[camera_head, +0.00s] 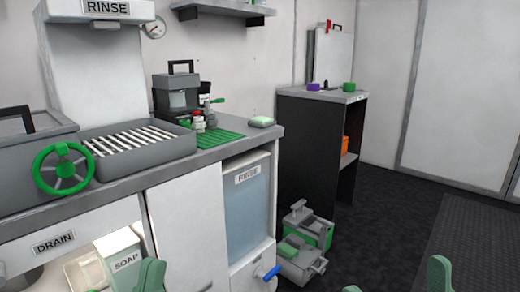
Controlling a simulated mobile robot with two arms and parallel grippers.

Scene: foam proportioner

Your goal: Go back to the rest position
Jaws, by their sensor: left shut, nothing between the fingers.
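My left gripper (150,275) shows at the bottom edge, left of centre, as green fingertips. It is shut and empty, in front of the lower cabinet and just right of the SOAP container (123,262). Green tips at the bottom edge, right of centre, appear to be part of my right gripper (438,273). Most of it is cut off, so its jaw state is unclear. Both arms are below the picture.
A counter (170,172) on the left bears a RINSE unit (95,60), a slatted tray (130,160) and a green handwheel (64,169). Grey-green cases (303,243) stand on the floor by a dark shelf unit (308,150).

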